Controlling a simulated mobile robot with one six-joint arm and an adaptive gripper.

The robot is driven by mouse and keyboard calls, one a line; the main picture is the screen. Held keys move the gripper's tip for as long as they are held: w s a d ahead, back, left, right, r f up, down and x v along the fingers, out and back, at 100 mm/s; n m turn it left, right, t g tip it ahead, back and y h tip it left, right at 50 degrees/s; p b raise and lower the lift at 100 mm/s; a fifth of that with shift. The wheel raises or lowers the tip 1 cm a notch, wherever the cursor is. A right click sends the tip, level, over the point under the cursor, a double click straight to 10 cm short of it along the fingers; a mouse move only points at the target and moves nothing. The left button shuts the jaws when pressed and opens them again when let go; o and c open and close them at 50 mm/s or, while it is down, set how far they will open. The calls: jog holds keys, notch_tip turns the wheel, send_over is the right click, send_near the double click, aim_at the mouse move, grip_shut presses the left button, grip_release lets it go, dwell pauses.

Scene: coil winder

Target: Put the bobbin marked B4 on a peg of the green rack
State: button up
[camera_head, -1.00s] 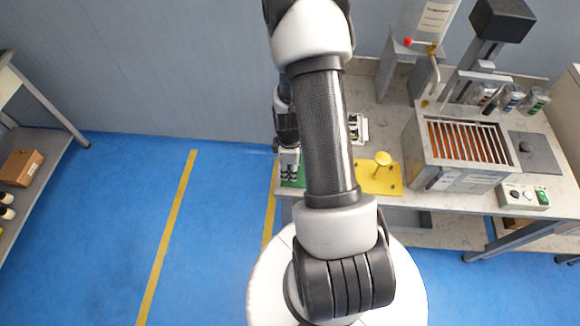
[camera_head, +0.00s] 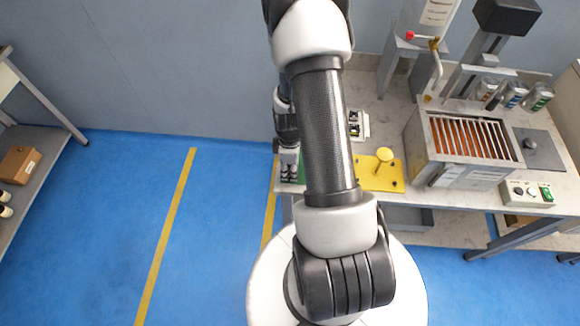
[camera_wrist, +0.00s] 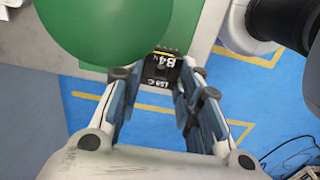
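The bobbin marked B4 (camera_wrist: 163,68) shows in the wrist view as a dark piece with white lettering and a thin copper-coloured band. It lies between the fingertips of my gripper (camera_wrist: 158,82), which look closed on its two sides. The green rack (camera_wrist: 205,22) shows as a green surface at the top, with a large green disc (camera_wrist: 125,28) close to the camera at upper left. In the head view my gripper (camera_head: 289,177) points down at the left end of the bench, beside the green rack (camera_head: 301,172). My arm hides most of that rack.
A yellow rack (camera_head: 372,180) with a round-topped peg stands right of my arm. Further right are a grey box with copper-coloured bars (camera_head: 465,140), cans (camera_head: 515,97) and a switch box (camera_head: 527,194). A shelf with a cardboard box (camera_head: 18,165) is far left. Blue floor between is clear.

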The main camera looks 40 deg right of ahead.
jog(key=o, duration=0.5)
notch_tip(320, 180, up, 12)
dwell(0.6)
dwell(0.4)
